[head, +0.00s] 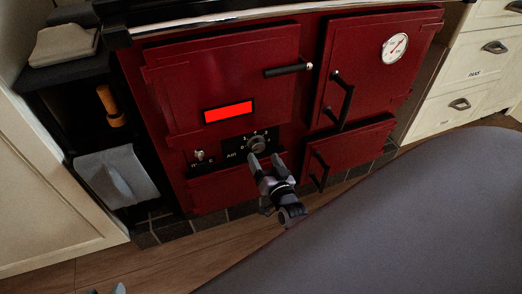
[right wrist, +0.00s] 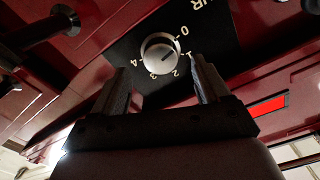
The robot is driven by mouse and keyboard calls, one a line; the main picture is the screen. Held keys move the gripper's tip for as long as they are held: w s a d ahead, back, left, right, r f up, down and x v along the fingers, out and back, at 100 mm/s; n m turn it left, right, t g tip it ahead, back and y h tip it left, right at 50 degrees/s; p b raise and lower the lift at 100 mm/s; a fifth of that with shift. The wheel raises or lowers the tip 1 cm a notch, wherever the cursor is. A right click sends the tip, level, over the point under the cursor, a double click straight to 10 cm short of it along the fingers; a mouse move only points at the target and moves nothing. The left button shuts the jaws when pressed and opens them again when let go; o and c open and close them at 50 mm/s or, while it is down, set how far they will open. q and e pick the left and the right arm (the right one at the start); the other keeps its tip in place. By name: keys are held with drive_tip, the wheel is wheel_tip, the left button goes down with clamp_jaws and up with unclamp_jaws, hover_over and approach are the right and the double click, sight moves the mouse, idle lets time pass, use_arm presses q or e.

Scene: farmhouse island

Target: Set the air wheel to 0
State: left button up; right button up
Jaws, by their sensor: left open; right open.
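The air wheel (head: 257,145) is a round grey knob on a black panel, low on the red range cooker. In the right wrist view the wheel (right wrist: 160,53) is ringed by the figures 0 to 4, and its mark seems to point near the 1. My right gripper (head: 264,162) is in front of the wheel, just below it in the head view. In the right wrist view its two fingers (right wrist: 165,85) stand apart, with the wheel beyond the gap and nothing between them. Only the tips of my left gripper (head: 108,290) show, at the bottom left edge.
A lit red display (head: 229,112) is above the panel. A small switch (head: 199,155) is left of the wheel. Black door handles (head: 341,102) stick out at the right. A towel (head: 117,177) hangs at the left. Wooden floor is free in front.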

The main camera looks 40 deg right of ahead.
use_arm(q)
drive_tip(key=shift+s+a+f+y, duration=0.3)
drive_tip(key=shift+s+a+f, duration=0.2)
drive_tip(key=shift+a, duration=0.1)
use_arm(e)
drive_tip(key=shift+v, duration=1.35)
use_arm(q)
drive_tip(key=shift+r, duration=0.15)
